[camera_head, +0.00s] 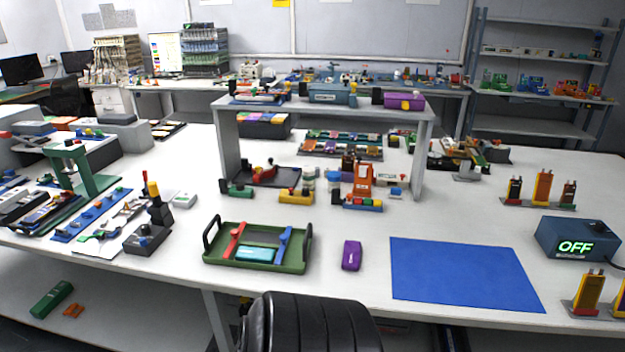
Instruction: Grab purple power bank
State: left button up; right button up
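A small purple power bank (351,255) lies on the white table near its front edge. It sits between the green tray (304,262) on its left and the blue mat (462,272) on its right, touching neither. Neither of my grippers shows in the head view.
The green tray holds red, blue and teal items. A grey raised shelf (428,150) stands behind, with a purple device (404,101) on top. A dark blue box reading OFF (577,240) stands at the right. The blue mat is empty, and table around the power bank is clear.

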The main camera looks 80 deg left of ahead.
aim_at(352, 249)
jog(key=u, duration=2.4)
jog(key=i+l+u, duration=0.15)
jog(key=u, duration=0.3)
jog(key=i+l+u, duration=0.1)
jog(key=l+u, duration=0.35)
jog(key=i+j, duration=0.05)
jog(key=j, duration=0.05)
